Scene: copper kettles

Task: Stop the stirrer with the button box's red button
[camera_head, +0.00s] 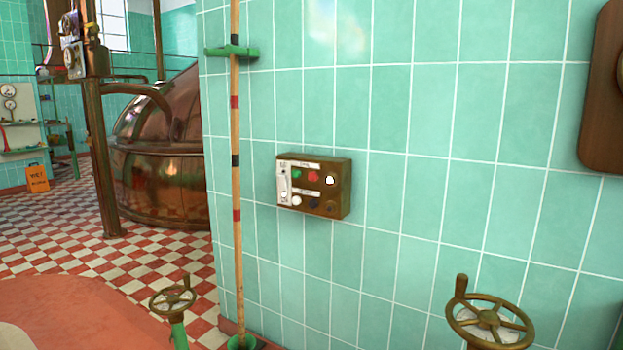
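The button box (341,190) is a small brown box fixed to the green tiled wall. Its front carries a green button, a red button (313,176) to the right of the green one, a white lamp or button, and a lower row with white, blue and dark ones. Pale label strips sit above the rows. Nothing covers the box. The stirrer itself cannot be made out. Neither of my grippers shows in the head view.
A wooden pole (236,180) in green brackets stands left of the box. Handwheels stand low at left (172,297) and right (489,323). A copper kettle (160,165) and an orange sign (38,179) are farther back. Checkered floor lies open at left.

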